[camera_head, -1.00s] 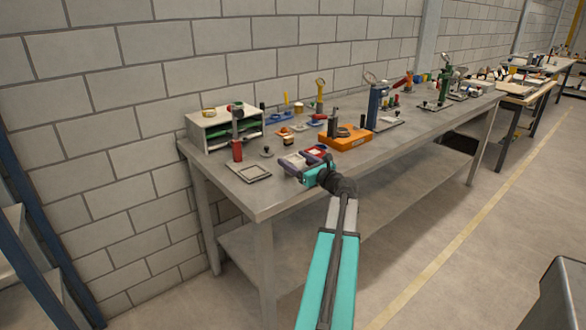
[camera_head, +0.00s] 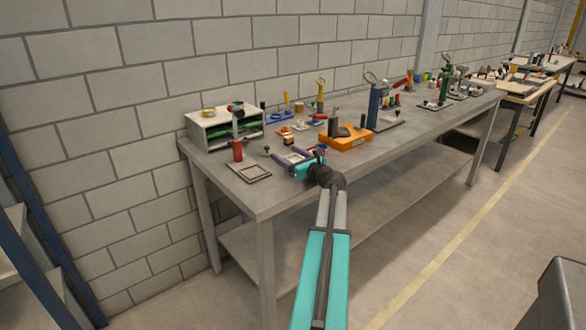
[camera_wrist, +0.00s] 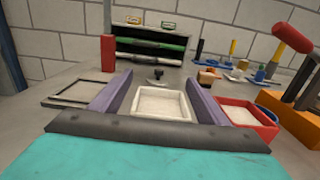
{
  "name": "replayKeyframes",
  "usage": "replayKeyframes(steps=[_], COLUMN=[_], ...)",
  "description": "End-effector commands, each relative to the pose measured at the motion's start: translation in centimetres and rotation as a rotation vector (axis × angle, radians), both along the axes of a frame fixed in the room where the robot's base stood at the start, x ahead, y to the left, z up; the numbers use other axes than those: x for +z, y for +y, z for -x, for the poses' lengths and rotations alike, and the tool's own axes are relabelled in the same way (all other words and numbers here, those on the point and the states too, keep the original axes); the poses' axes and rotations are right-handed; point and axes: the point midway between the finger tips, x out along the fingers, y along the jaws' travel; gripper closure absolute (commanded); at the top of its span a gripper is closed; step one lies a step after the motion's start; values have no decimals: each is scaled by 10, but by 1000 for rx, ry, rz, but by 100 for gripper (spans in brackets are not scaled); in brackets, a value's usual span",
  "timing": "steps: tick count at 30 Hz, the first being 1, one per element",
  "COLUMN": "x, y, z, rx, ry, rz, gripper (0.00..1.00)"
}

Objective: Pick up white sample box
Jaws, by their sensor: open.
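The white sample box (camera_wrist: 161,103) is a shallow open tray with pale contents, lying on the grey bench (camera_head: 245,200). In the wrist view it sits between the two purple fingers of my gripper (camera_wrist: 158,92). The fingers are open on either side of it, with a narrow gap showing at the sides. In the head view my gripper (camera_head: 290,157) reaches low over the near part of the bench, and the white box (camera_head: 293,158) shows only in part between the fingers.
A red box (camera_wrist: 245,115) with pale contents stands close to the right finger. A flat square frame (camera_wrist: 80,93) lies to the left. A red cylinder (camera_wrist: 109,50), a small dark knobbed piece (camera_wrist: 156,75) and a shelf unit (camera_wrist: 150,47) stand behind. An orange block (camera_head: 346,137) is to the right.

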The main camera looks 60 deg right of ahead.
Motion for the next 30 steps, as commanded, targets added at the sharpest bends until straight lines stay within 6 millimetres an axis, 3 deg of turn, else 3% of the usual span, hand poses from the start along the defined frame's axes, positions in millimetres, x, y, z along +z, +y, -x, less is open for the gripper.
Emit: replayKeyframes(steps=[4,13,23,30], x=[0,0,2,15], y=[0,0,-1,-1], z=[0,1,1,1], rx=[0,-1,-1,-1], ry=[0,0,-1,-2], rz=[0,0,0,2], gripper=[33,83,82,82])
